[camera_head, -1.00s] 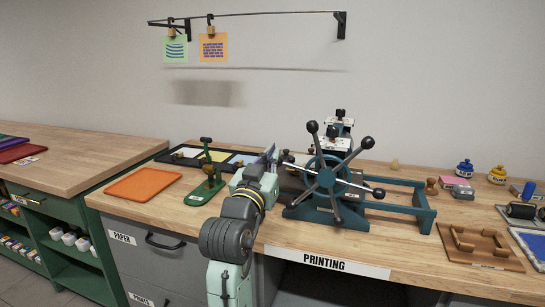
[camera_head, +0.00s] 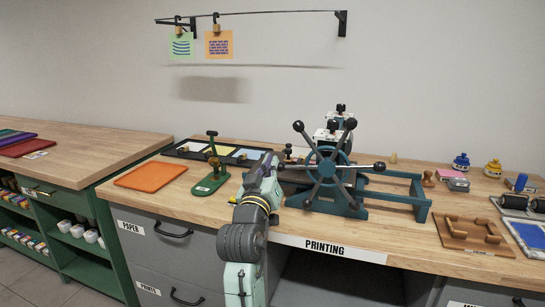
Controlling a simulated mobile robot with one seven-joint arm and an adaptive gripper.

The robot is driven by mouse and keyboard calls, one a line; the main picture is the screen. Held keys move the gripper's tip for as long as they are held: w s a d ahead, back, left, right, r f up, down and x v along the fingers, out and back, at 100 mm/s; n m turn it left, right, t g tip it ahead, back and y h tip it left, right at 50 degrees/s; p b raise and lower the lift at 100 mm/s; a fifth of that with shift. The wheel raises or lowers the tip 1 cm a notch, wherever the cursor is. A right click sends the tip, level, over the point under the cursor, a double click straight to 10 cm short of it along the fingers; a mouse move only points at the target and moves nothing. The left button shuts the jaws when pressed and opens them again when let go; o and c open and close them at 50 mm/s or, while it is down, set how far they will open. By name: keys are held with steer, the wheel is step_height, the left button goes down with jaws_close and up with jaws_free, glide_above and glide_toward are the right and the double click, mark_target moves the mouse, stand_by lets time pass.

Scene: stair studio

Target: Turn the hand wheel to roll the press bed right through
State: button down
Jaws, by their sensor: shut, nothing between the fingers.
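The press (camera_head: 392,198) stands on the printing bench, a teal frame with rails reaching to the right. Its hand wheel (camera_head: 327,169) faces me, with dark spokes ending in round black knobs and one bright metal spoke pointing right. My gripper (camera_head: 281,164) is just left of the wheel, near its left-hand spokes. The fingers are small and partly hidden by my own wrist; they hold nothing. I cannot tell whether they touch a spoke. The press bed is mostly hidden behind the wheel and my arm.
A green hand press (camera_head: 212,166) and an orange tray (camera_head: 151,176) lie to the left. Cards (camera_head: 219,45) hang from a wall rail above. The bench front right of my arm is clear.

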steer(key=shift+s+d+f+n+y, duration=0.1)
steer(key=shift+d+f+n+y, duration=0.25)
steer(key=shift+f+n, duration=0.8)
steer(key=shift+s+d+f+n+y, duration=0.1)
steer(key=shift+d+f+n+y, duration=0.2)
steer(key=shift+f+n, duration=0.85)
steer(key=shift+d+f+n+y, duration=0.25)
steer(key=shift+d+f+n, duration=0.15)
steer(key=shift+f+n, duration=0.75)
steer(key=shift+f+m, duration=0.3)
steer(key=shift+m, duration=0.05)
steer(key=shift+r+p, duration=0.15)
steer(key=shift+p, duration=0.25)
